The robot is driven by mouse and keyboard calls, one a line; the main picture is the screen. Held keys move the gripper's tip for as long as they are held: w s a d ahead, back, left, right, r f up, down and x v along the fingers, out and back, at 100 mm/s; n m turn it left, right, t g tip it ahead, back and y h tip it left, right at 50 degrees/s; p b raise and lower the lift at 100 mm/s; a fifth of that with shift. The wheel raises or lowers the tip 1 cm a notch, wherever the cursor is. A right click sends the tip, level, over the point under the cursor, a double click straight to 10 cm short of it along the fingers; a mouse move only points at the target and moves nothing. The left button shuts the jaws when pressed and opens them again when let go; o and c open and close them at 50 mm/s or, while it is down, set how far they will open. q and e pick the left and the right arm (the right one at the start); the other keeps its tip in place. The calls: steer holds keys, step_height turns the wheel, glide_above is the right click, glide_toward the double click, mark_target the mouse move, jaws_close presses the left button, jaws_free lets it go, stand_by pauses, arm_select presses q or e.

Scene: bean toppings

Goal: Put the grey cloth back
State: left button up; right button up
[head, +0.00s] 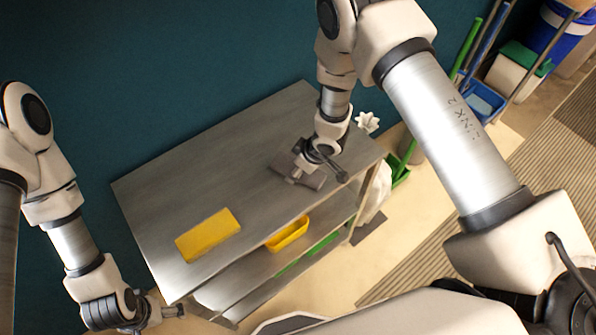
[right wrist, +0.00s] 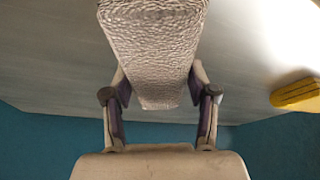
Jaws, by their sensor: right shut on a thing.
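The grey cloth (right wrist: 155,45) is a textured, folded block held between the fingers of my right gripper (right wrist: 160,95). In the head view the cloth (head: 314,181) shows as a dark grey piece under my right gripper (head: 306,165), at the right part of the metal table top (head: 190,190). The gripper covers part of it, and I cannot tell whether the cloth touches the table. My left gripper (head: 168,311) is off the table's front left corner, away from the cloth. Its fingers are too small and side-on to read.
A yellow folded cloth or sponge (head: 208,235) lies on the table's front left part; it also shows in the right wrist view (right wrist: 297,94). A yellow tray (head: 288,234) stands on the shelf below. A teal wall (head: 130,80) runs behind. The table's middle is clear.

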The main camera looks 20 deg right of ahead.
steer(key=shift+s, duration=0.1)
steer(key=o, duration=1.2)
steer(key=shift+s, duration=0.1)
steer(key=shift+r, duration=0.25)
steer(key=v, duration=1.2)
steer(key=s+d+f+m+g+h, duration=0.1)
steer(key=s+d+f+m, duration=0.1)
steer(key=s, duration=0.6)
steer(key=s+d+f+m+g+h, duration=0.1)
steer(key=s+d+f+m, duration=0.1)
steer(key=s+f+m, duration=0.2)
steer(key=s+d+f+m+g+h, duration=0.1)
steer(key=s+d+f+m, duration=0.1)
steer(key=s+f, duration=0.6)
steer(key=s, duration=0.3)
steer(key=shift+s+d+f+m, duration=0.2)
steer(key=shift+s+d+m, duration=0.15)
steer(key=shift+s+m, duration=0.05)
